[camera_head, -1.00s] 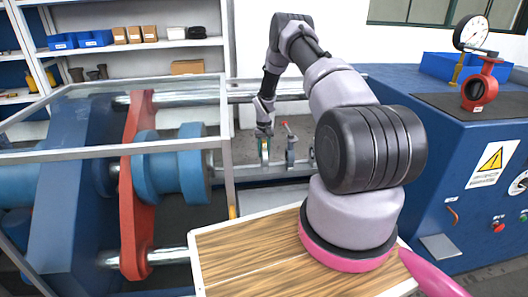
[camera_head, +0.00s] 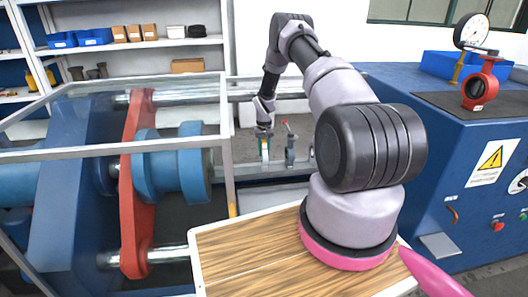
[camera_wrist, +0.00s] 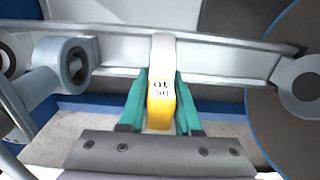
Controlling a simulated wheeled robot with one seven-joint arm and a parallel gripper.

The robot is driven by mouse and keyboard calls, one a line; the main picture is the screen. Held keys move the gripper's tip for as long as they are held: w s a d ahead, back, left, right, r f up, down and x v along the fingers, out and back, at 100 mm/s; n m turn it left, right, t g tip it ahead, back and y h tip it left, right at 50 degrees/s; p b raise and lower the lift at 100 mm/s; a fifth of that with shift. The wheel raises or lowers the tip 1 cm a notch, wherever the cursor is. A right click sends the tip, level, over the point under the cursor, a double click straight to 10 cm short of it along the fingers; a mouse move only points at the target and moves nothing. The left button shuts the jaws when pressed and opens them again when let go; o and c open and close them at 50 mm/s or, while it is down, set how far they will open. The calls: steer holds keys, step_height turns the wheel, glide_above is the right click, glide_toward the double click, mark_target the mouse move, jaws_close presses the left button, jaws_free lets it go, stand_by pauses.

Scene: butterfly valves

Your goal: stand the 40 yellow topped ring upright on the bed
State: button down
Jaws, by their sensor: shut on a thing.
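The yellow-topped ring (camera_wrist: 160,90) is in the middle of the wrist view, with a yellow band, dark figures reading 40 and a pale upper part. My gripper (camera_wrist: 160,108) is shut on it, one green finger on each side. In the head view the ring (camera_head: 265,147) is a small pale upright shape under my gripper (camera_head: 265,139), over the bed (camera_head: 270,170) of the blue machine. The bed also shows as pale rails in the wrist view (camera_wrist: 215,62). I cannot tell whether the ring's lower edge touches the bed.
A grey valve with a red-tipped lever (camera_head: 290,150) stands close to the right of the ring. A red plate (camera_head: 137,190) and blue cylinder (camera_head: 170,172) are at left. A red valve (camera_head: 480,86) is on the blue bench (camera_head: 450,135) at right.

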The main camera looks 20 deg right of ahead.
steer(key=shift+f, duration=0.15)
stand_by(0.7)
steer(key=c, duration=1.1)
jaws_free()
steer(key=shift+o, duration=0.7)
steer(key=o, duration=0.6)
steer(key=shift+c, duration=0.2)
step_height(320, 180, up, 11)
steer(key=shift+f, duration=0.1)
